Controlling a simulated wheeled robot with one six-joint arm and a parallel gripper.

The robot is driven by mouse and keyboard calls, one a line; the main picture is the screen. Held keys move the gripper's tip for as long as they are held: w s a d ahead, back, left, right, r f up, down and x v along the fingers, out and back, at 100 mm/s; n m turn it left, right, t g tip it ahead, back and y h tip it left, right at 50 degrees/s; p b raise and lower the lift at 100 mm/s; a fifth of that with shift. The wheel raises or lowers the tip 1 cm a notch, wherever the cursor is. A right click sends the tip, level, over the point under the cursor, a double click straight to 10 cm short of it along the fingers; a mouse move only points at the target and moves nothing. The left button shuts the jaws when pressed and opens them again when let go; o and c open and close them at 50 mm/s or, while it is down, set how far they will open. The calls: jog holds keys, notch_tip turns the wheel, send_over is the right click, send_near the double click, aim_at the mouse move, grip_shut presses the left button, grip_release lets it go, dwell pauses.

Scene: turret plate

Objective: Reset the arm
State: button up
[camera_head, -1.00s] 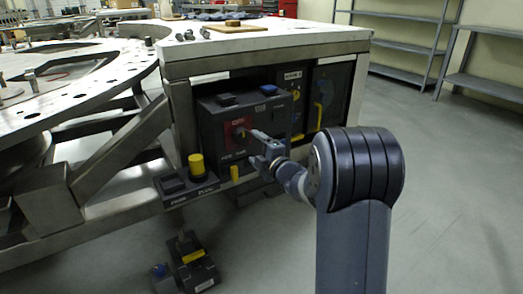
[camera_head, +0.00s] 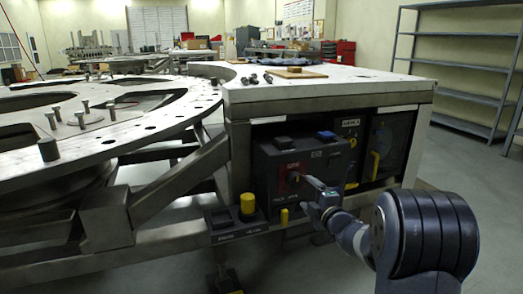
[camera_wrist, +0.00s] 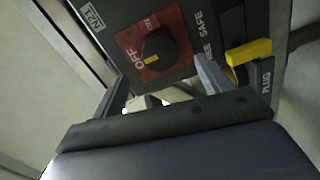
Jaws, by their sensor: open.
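My gripper (camera_head: 318,197) is open and empty in front of the dark control box (camera_head: 262,160) under the table top. In the wrist view the two fingers of my gripper (camera_wrist: 163,88) are spread apart, just below a black round knob (camera_wrist: 158,48). The knob has a yellow mark and sits on a red plate (camera_wrist: 130,40) with "OFF" lettering. The red plate (camera_head: 284,184) also shows in the head view, close to the fingertips. Whether a finger touches the box is not clear. A yellow lever (camera_wrist: 248,53) sits right of the fingers.
A yellow button (camera_head: 247,204) stands on a low ledge left of my gripper. The metal table top (camera_head: 340,90) overhangs the box. A turret ring (camera_head: 150,130) fills the left. Grey shelves (camera_head: 455,70) stand back right, with open floor before them.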

aim_at(298, 183)
jog(key=b+x, duration=0.1)
jog(key=x, duration=0.6)
jog(key=shift+w, duration=0.3)
jog(key=shift+s, duration=0.1)
